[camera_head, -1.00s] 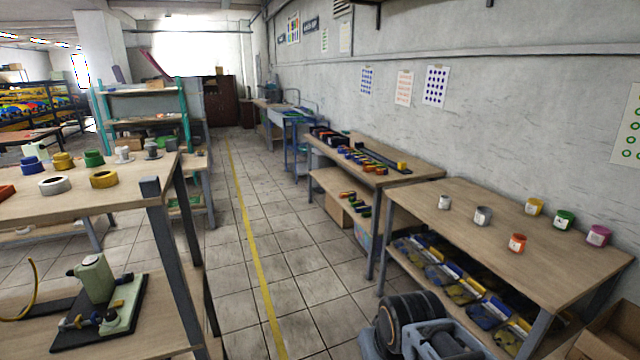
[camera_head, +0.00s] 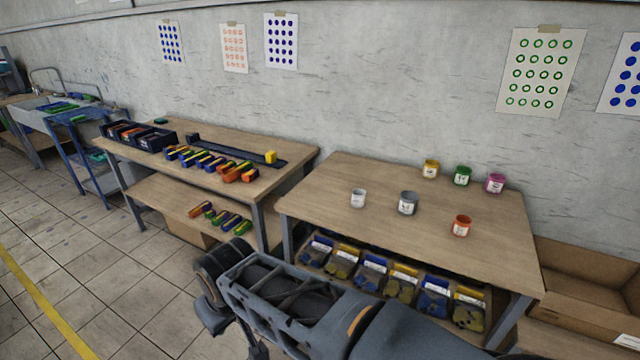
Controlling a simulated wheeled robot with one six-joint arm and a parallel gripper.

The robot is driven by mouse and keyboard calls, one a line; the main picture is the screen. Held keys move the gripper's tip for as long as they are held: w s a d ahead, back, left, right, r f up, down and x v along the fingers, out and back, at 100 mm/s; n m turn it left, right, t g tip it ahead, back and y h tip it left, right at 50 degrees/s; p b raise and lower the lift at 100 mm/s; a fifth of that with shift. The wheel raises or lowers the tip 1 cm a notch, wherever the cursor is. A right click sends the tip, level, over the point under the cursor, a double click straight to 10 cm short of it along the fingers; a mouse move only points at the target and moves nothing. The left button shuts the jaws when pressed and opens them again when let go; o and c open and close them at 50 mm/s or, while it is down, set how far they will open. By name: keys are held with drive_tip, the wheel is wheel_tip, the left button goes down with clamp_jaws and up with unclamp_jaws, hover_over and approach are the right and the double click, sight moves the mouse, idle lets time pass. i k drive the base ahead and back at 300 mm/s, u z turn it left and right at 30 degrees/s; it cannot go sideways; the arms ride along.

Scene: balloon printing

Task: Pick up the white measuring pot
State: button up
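The small white pot (camera_head: 358,199) stands upright on the right wooden table (camera_head: 330,180), towards its left side. A grey pot (camera_head: 407,204) stands just to its right, apart from it. Both carry a pale label. My arm lies across the bottom of the picture, in front of and below the table, and touches neither pot. I cannot make out my gripper's fingers.
Yellow (camera_head: 430,169), green (camera_head: 462,176), pink (camera_head: 495,184) and orange (camera_head: 461,226) pots stand on the same table. Packets fill its lower shelf. A cardboard box (camera_head: 580,290) is at right. The tabletop's front left is clear.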

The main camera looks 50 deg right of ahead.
sight(358, 198)
drive_tip(key=i, duration=2.2)
drive_tip(key=z, duration=3.2)
drive_tip(key=i, duration=0.5)
drive_tip(key=z, duration=0.1)
